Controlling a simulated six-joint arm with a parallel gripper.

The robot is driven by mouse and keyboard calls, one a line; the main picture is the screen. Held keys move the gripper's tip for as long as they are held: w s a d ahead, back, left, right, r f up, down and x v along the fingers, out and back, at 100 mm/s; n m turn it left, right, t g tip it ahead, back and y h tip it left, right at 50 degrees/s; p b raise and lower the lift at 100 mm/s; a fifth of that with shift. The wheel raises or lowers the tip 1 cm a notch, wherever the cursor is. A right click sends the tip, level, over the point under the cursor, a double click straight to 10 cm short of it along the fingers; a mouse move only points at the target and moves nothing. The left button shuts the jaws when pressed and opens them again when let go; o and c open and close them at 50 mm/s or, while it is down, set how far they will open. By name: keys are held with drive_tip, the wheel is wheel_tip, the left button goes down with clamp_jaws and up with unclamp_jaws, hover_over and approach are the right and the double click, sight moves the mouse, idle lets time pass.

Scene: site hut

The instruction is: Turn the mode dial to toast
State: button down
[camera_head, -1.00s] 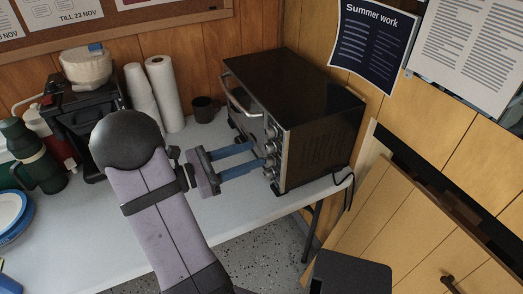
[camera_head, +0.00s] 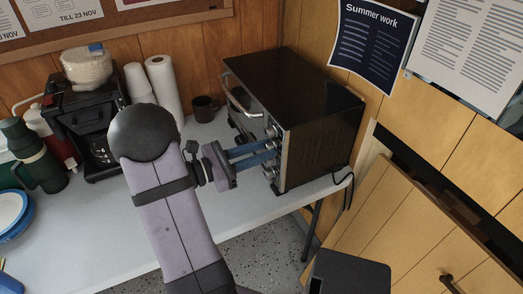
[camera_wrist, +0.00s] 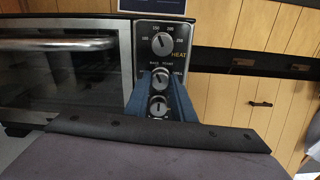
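The black toaster oven (camera_head: 315,105) stands on the table with its row of dials facing my arm. The heat dial (camera_wrist: 162,43) is above, and another dial (camera_wrist: 158,106) shows below between the fingers.
The oven's door handle (camera_head: 243,105) is left of the dials. A dark mug (camera_head: 204,109), a paper roll (camera_head: 164,88) and a coffee machine (camera_head: 92,130) stand further left. A power cord (camera_head: 349,190) hangs at the table's right edge.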

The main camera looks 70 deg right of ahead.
drive_tip(key=shift+m+b, duration=0.3)
drive_tip(key=shift+m, duration=0.1)
drive_tip(key=m+b, duration=0.6)
drive_tip(key=m, duration=0.1)
drive_tip(key=shift+f+m, duration=0.15)
drive_tip(key=shift+m, duration=0.15)
drive_tip(key=shift+m+b, duration=0.6)
drive_tip(key=shift+b, duration=0.1)
drive_tip(key=shift+r, duration=0.2)
drive_tip(key=c, duration=1.5)
unclamp_jaws()
drive_tip(key=shift+w, duration=0.1)
